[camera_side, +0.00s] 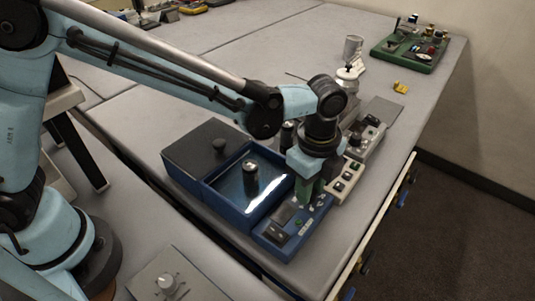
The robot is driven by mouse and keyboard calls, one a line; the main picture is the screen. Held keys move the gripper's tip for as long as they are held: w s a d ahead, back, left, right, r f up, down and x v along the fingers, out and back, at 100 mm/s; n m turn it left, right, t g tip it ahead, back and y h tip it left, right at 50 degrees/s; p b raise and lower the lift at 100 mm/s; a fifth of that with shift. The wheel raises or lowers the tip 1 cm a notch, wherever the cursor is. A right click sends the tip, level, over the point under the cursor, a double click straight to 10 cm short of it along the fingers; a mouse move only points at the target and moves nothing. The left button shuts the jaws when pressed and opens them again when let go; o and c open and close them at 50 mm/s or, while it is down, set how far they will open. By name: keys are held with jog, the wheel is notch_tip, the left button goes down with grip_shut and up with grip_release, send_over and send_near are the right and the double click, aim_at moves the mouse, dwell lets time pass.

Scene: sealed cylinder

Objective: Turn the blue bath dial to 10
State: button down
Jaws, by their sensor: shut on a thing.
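The blue bath (212,192) stands on the bench, an open blue box with shiny liquid and a dark cylinder (250,178) in it. Its blue control panel (278,236) is at the front right, with a dark block and small green and pale marks. My gripper (307,195) points down at the right part of this panel and is shut on the dial there. The dial itself is hidden by the fingers, so its setting cannot be read.
A dark lid with a knob (212,141) lies at the bath's far left. Beige (346,183) and grey (369,136) control boxes stand close behind my gripper. A green tray (415,50) and a small yellow thing (400,87) are farther back. The bench's right edge is near.

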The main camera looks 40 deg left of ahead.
jog(key=shift+n, duration=0.4)
jog(key=n, duration=0.3)
jog(key=shift+n, duration=0.4)
jog(key=n, duration=0.4)
jog(key=shift+n, duration=0.3)
jog(key=n, duration=0.4)
jog(key=shift+n, duration=2.2)
jog(key=c, duration=0.8)
grip_release()
jog(key=shift+c, duration=0.2)
